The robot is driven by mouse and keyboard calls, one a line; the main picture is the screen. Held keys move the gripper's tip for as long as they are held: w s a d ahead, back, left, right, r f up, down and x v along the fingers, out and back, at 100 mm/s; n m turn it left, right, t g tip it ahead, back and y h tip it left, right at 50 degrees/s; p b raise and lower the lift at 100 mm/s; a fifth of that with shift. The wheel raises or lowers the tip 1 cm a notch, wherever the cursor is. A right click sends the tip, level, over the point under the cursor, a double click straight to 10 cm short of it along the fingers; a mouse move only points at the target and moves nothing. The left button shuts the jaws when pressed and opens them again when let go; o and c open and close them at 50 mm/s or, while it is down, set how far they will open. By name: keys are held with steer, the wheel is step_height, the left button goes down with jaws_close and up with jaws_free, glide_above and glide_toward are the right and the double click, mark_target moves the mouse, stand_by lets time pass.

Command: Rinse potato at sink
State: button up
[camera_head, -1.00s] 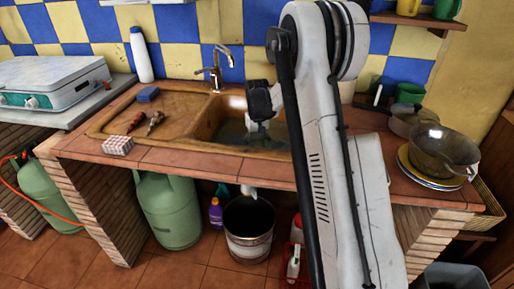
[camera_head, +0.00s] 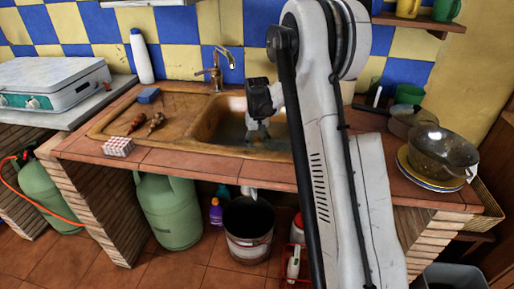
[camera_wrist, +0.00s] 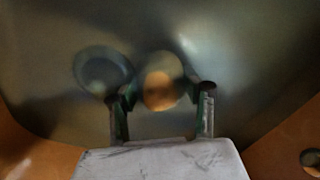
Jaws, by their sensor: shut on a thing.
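The potato (camera_wrist: 160,92) is a blurred, brownish, rounded shape between the two fingers of my gripper (camera_wrist: 162,100) in the wrist view. My gripper is shut on it. In the head view, my gripper (camera_head: 257,135) points down inside the basin of the brown sink (camera_head: 205,128); the potato cannot be made out there. The metal tap (camera_head: 216,66) stands at the back rim, to the left of my gripper. A round drain (camera_wrist: 103,70) lies on the basin floor, left of the potato in the wrist view. Whether water runs from the tap cannot be told.
Two small brown-handled items (camera_head: 146,122) and a blue sponge (camera_head: 148,95) lie left of the basin. A checkered box (camera_head: 118,146) sits at the front edge. A white bottle (camera_head: 142,56) stands behind.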

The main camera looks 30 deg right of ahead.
mark_target(257, 141)
step_height(257, 141, up, 18)
steer(key=p, duration=0.8)
steer(key=shift+p, duration=0.3)
stand_by(0.9)
steer(key=shift+r, duration=0.1)
stand_by(2.0)
step_height(257, 141, up, 4)
steer(key=shift+f+p, duration=0.1)
steer(key=shift+p, duration=0.9)
